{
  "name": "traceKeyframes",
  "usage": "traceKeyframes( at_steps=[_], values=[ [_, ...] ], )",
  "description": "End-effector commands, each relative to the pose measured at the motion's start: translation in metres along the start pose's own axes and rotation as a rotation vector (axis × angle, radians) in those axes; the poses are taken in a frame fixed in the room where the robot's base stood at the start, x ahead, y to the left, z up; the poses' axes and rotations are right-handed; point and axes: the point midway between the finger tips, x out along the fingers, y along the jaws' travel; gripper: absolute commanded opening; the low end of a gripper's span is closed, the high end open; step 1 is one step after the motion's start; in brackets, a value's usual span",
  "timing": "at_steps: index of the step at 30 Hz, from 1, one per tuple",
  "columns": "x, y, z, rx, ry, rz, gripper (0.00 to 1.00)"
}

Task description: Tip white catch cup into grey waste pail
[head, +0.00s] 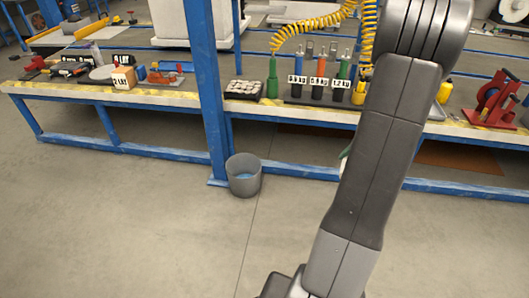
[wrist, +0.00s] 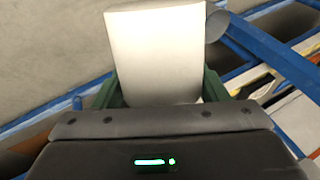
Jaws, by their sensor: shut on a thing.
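A grey rounded edge, probably the pail (wrist: 217,22), shows at the upper right of the wrist view. The white catch cup (wrist: 155,50) fills the middle of the wrist view. My gripper (wrist: 157,88) is shut on it, with a green finger on each side. The cup's mouth and contents cannot be made out. In the head view my arm hides nearly all of the gripper and cup; only a small green and white sliver shows beside it.
A long workbench (head: 170,93) with a blue frame runs behind the pail, and a blue post (head: 207,90) rises beside it. Coloured cylinders (head: 318,82), a yellow coiled hose (head: 310,25) and a red reel (head: 490,100) are on the bench. The floor in front is clear.

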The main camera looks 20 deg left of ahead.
Motion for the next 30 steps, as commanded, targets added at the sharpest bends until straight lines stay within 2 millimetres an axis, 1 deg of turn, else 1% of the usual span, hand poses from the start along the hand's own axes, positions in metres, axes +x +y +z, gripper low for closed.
traceKeyframes(
  at_steps=[10, 21, 27, 30],
  values=[
    [-0.028, -0.013, -0.004, 0.001, 0.0, -0.009, 0.44],
    [-0.056, -0.025, -0.001, 0.0, 0.0, -0.01, 0.44],
    [-0.066, -0.028, 0.002, 0.001, 0.0, -0.004, 0.44],
    [-0.068, -0.029, 0.004, 0.002, 0.0, -0.002, 0.44]
  ],
)
